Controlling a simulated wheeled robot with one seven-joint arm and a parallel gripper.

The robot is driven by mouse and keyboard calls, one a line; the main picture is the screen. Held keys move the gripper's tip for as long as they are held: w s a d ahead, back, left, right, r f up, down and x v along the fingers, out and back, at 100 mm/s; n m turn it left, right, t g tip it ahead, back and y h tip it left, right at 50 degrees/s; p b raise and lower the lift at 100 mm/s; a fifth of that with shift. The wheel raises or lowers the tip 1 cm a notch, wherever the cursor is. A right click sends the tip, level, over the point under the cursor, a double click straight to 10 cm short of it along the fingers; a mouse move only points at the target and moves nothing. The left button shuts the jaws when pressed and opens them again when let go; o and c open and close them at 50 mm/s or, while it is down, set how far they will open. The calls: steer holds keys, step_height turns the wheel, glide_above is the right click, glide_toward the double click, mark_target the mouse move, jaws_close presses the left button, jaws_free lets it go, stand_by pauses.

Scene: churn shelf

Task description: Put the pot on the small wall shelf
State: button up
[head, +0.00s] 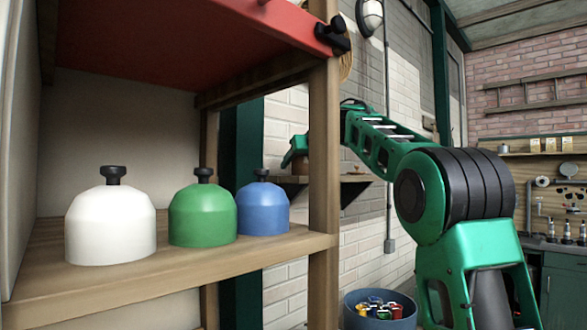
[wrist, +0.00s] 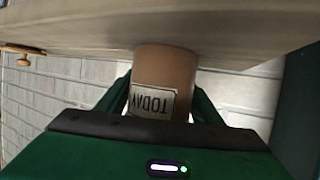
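The pot is a small brown cylinder with a white label reading "TODAY". In the wrist view the pot (wrist: 165,68) is between the green fingers of my gripper (wrist: 162,98), which appear to touch it on both sides. The picture is upside down there. The pot's base meets or nearly meets the board of the small wall shelf (wrist: 75,30); I cannot tell if its weight rests on it. In the head view the wall shelf (head: 357,179) is on the brick wall, with my gripper (head: 293,156) over its left part, beside the pot (head: 300,143). A wooden post hides part of this.
A wooden rack (head: 180,272) in front holds a white bell-shaped vessel (head: 110,225), a green one (head: 202,215) and a blue one (head: 263,208). Its post (head: 324,150) stands near my forearm. A blue bin (head: 352,312) with coloured items is below.

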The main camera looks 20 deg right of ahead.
steer(key=shift+o, duration=0.7)
steer(key=shift+s+r, duration=0.15)
steer(key=v, duration=1.1)
steer(key=shift+s+r, duration=0.15)
steer(key=shift+s, duration=0.2)
steer(key=shift+w, duration=0.1)
